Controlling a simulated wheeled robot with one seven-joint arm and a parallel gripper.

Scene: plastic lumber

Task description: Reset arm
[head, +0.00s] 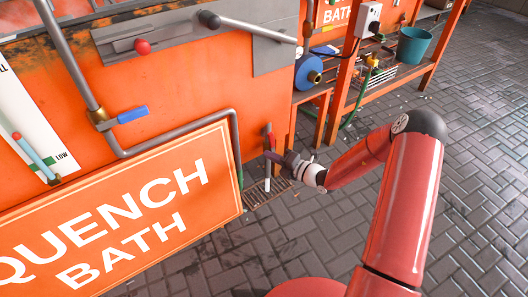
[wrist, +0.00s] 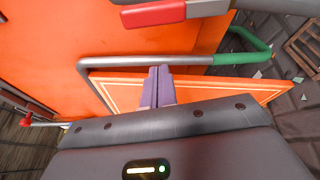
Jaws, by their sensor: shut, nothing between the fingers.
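My gripper (head: 268,155) is at the end of my red arm, low beside the right end of the orange quench bath. In the wrist view its two purple-grey fingers (wrist: 158,85) are together, with nothing between them. They point toward the grey pipe and the orange sign panel. A red-handled lever (wrist: 155,13) lies beyond the fingertips at the top of the wrist view, apart from them.
The orange "QUENCH BATH" sign (head: 110,215) and grey pipe (head: 180,143) are left of my gripper. A blue-handled valve (head: 131,115) and a lever with a black knob (head: 209,19) are on the bath. An orange rack (head: 345,92) stands behind. Paved floor (head: 480,120) is open at right.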

